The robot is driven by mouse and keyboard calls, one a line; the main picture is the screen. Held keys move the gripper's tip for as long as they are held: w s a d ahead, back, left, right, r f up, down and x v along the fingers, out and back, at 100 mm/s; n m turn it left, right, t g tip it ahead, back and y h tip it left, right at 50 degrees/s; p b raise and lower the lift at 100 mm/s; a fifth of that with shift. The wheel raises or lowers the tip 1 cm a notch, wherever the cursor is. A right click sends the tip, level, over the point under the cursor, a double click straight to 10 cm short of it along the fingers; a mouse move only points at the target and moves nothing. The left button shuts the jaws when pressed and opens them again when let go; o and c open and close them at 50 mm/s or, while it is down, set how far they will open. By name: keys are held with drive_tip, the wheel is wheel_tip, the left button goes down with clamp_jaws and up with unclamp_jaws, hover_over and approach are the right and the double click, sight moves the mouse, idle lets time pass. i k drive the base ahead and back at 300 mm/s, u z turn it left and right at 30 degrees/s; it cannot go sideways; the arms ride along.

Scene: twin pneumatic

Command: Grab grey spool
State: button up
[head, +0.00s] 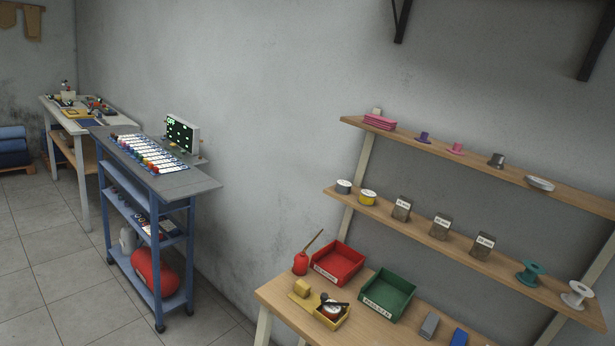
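A small dark grey spool (496,160) stands on the upper wooden shelf (470,165) at the right, between a pink spool (456,148) and a pale roll or dish (540,183). A purple spool (423,138) stands further left on the same shelf. On the lower shelf (450,248), a teal spool (530,272) and a whitish spool (577,295) stand at the right end. A grey round tin or roll (343,187) is at that shelf's left end. My gripper is not in view.
Below the shelves is a wooden table (285,298) with a red bin (338,264) and a green bin (387,294). A blue cart (205,188) stands left, a white bench (85,125) behind it. Tiled floor (50,270) is clear at lower left. Dark brackets (402,20) hang above.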

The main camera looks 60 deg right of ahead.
sight(343, 186)
drive_tip(key=i, duration=2.35)
drive_tip(key=z, duration=3.55)
drive_tip(key=i, duration=1.05)
drive_tip(key=z, duration=0.1)
